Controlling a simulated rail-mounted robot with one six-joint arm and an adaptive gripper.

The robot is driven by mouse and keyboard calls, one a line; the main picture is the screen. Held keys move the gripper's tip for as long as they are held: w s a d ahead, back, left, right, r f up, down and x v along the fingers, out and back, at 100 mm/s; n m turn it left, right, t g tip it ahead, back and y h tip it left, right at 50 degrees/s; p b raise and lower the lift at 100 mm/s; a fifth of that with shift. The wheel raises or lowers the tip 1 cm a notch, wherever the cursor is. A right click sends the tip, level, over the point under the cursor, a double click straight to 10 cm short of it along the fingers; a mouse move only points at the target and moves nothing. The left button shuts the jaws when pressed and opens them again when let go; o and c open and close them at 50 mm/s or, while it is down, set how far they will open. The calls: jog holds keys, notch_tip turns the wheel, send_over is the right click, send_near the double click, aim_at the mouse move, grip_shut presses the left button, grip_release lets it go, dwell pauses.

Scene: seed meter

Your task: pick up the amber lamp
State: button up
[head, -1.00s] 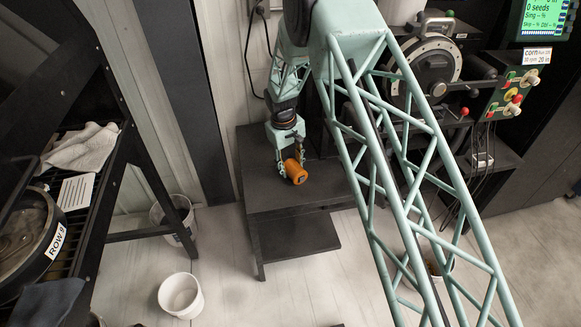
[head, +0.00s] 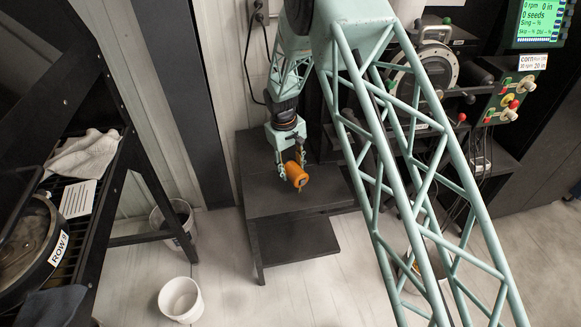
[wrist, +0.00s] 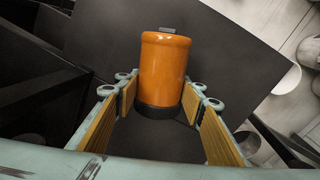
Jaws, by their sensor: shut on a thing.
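The amber lamp (head: 296,174) is an orange cylinder with a dark base, seen above the dark side table's top in the head view. In the wrist view the lamp (wrist: 164,70) stands between the two fingers, its dark base towards me. My gripper (head: 288,163) is shut on the lamp, with one finger on each side; it also shows in the wrist view (wrist: 160,100). I cannot tell exactly how high the lamp is above the table.
The dark side table (head: 262,208) has a lower shelf (head: 290,240). A white bucket (head: 181,299) stands on the floor in front, another (head: 170,222) behind the rack's leg. A black rack with a white cloth (head: 82,155) is at the left. A control panel (head: 518,100) is at the right.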

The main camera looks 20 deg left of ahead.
jog(key=s+d, duration=0.2)
jog(key=s, duration=0.2)
jog(key=s+d+r+p, duration=0.1)
jog(key=s+d, duration=0.2)
jog(key=s, duration=0.1)
jog(key=s+d, duration=0.2)
jog(key=s, duration=0.1)
jog(key=shift+s+d+r+p, duration=0.2)
jog(key=shift+s+p, duration=0.1)
jog(key=shift+s, duration=0.1)
dwell(0.3)
